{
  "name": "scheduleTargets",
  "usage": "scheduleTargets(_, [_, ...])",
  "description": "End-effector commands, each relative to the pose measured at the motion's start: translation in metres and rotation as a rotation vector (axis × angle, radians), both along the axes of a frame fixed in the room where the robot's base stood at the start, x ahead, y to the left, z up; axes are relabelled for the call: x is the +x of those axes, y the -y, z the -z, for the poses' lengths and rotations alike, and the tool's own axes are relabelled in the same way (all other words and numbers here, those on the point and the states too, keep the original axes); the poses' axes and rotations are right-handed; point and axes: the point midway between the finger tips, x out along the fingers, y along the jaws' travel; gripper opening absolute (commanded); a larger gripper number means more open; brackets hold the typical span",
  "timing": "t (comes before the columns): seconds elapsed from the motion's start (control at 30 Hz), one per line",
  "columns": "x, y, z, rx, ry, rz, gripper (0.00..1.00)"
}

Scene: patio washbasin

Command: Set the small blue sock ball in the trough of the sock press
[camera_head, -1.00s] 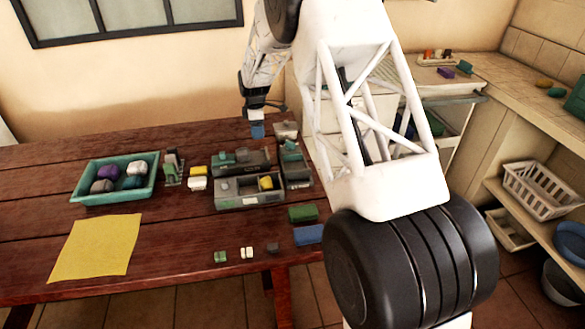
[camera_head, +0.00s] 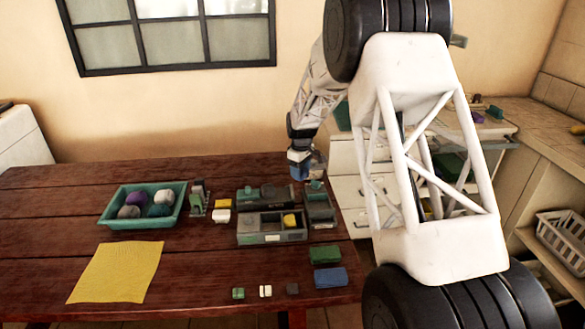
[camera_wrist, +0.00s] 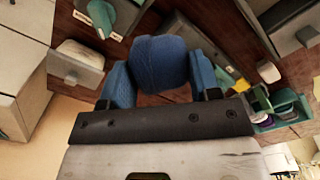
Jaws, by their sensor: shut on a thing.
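The small blue sock ball (camera_wrist: 160,62) is held between the two blue finger pads of my gripper (camera_wrist: 162,80) in the wrist view. In the head view the ball (camera_head: 299,172) hangs below my gripper (camera_head: 300,160), near the table's far right corner. It looks above the table, behind a grey device with a green knob (camera_head: 318,201). An upright grey-green device (camera_head: 198,200) stands next to the teal tray. I cannot tell for certain which device is the sock press, and no trough is clearly visible.
A teal tray (camera_head: 113,216) holds several sock balls. Green (camera_head: 325,254) and blue (camera_head: 331,277) blocks lie at the front right. A yellow cloth (camera_head: 118,272) lies front left. The table's left part is mostly clear.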

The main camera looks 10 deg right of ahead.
Motion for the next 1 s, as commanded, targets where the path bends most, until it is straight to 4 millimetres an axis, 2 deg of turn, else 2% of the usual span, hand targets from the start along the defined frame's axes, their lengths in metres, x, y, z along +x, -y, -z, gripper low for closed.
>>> scheduleTargets(0.6, [-0.040,0.059,0.003,0.000,0.001,0.705,0.34])
scheduleTargets(0.8, [-0.047,0.067,0.004,-0.001,0.000,0.822,0.34])
scheduleTargets(1.0, [-0.048,0.069,0.004,-0.001,0.000,0.855,0.34])
